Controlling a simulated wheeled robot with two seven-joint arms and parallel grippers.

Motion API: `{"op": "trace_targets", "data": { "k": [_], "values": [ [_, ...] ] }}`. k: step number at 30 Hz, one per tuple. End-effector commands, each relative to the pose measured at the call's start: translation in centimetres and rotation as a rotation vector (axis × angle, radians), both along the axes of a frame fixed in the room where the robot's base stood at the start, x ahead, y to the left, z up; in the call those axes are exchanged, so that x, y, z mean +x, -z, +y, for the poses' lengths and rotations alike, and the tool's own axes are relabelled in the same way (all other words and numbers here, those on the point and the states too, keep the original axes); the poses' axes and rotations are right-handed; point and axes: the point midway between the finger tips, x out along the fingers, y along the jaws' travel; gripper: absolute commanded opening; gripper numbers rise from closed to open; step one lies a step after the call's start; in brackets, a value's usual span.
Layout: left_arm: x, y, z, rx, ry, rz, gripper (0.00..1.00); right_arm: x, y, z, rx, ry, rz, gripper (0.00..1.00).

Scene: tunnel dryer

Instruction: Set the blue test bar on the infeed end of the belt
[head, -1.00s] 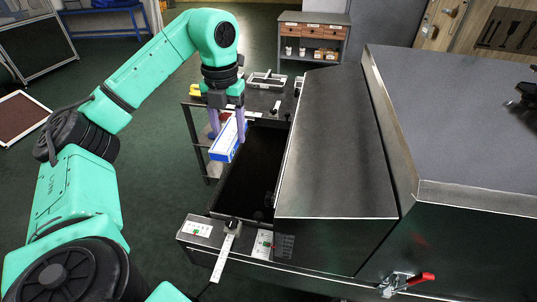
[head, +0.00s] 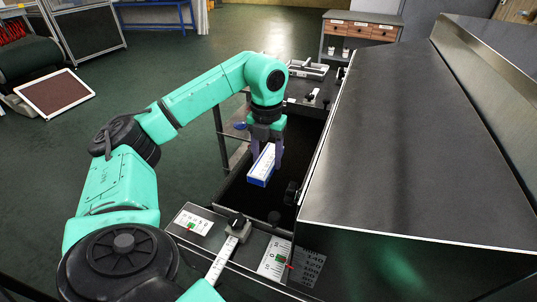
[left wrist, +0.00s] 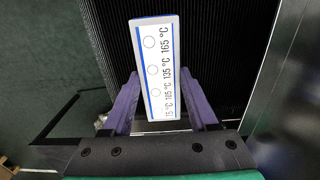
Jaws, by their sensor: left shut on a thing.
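The blue test bar (head: 262,165) has a white top face with round spots and temperature figures, which show in the left wrist view (left wrist: 157,65). My left gripper (head: 266,150) is shut on the bar; in the left wrist view its purple fingers (left wrist: 162,100) stand on both sides of it. In the head view the bar is over the dark belt (head: 235,193) at the open infeed end, beside the metal hood. The ribbed belt (left wrist: 215,45) lies beneath the bar in the left wrist view. I cannot tell whether the bar touches it. My right gripper is not in view.
The sloped steel hood (head: 410,150) stands right of the belt. A front ledge carries a ruler strip (head: 222,258), a black knob (head: 238,222) and labels. A grey bench with drawers (head: 362,32) stands behind. Bare belt lies around the bar.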

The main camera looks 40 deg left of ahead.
Motion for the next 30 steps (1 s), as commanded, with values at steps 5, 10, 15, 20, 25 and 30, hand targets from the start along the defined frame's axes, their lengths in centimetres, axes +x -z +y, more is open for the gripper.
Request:
{"op": "trace_targets", "data": {
  "k": [5,10,15,20,25,30],
  "values": [
    [-0.1,2.9,0.0,0.000,0.000,0.001,0.00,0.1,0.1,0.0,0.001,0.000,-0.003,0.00],
    [0.0,5.5,0.0,-0.001,0.000,0.000,0.00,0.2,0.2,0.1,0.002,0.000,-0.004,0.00],
    [0.0,5.5,0.0,-0.001,0.000,-0.003,0.00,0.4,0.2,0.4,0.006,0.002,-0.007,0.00],
    [0.0,5.8,0.0,0.000,0.000,-0.002,0.67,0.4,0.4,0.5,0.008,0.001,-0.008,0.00],
    [0.0,5.7,0.0,-0.001,0.000,-0.001,0.89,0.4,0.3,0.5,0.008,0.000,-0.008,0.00],
    [0.0,5.7,0.0,-0.001,0.000,-0.001,0.89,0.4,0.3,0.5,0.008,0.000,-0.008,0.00]
  ]
}}
